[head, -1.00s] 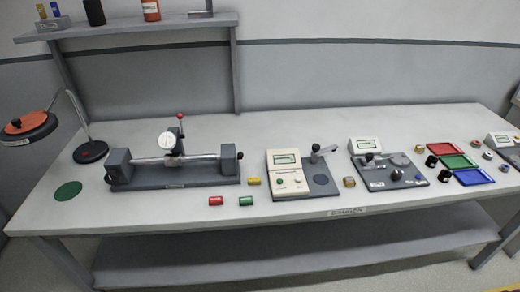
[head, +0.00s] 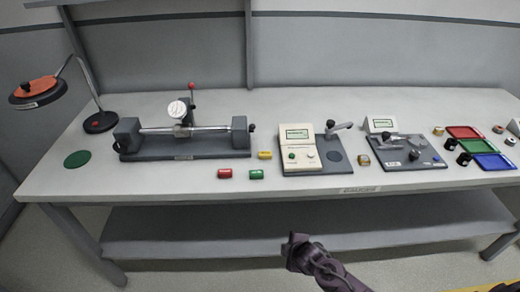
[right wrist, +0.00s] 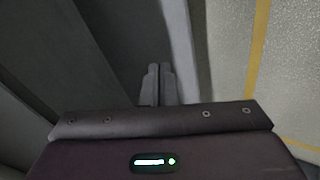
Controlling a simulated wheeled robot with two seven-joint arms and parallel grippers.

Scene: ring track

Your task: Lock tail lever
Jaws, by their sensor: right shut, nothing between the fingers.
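The bench fixture (head: 185,152) with a dark base stands on the left part of the table. It holds a horizontal metal bar (head: 207,129) between two grey end blocks, and a round white dial (head: 177,109) sits over the bar. A small dark lever or knob (head: 252,128) shows at the right end block; its exact position is too small to tell. A red-tipped lever (head: 192,88) stands upright behind the dial. My right gripper (head: 297,240) is in front of the table, well away from the fixture. In the right wrist view its fingers (right wrist: 159,85) are together and empty. My left gripper is not in view.
Red (head: 225,174), green (head: 257,174) and yellow (head: 265,155) cylinders lie in front of the fixture. A beige meter box (head: 299,158) stands to its right, and a lamp (head: 38,92) to its left. A lower shelf (head: 300,225) runs under the table.

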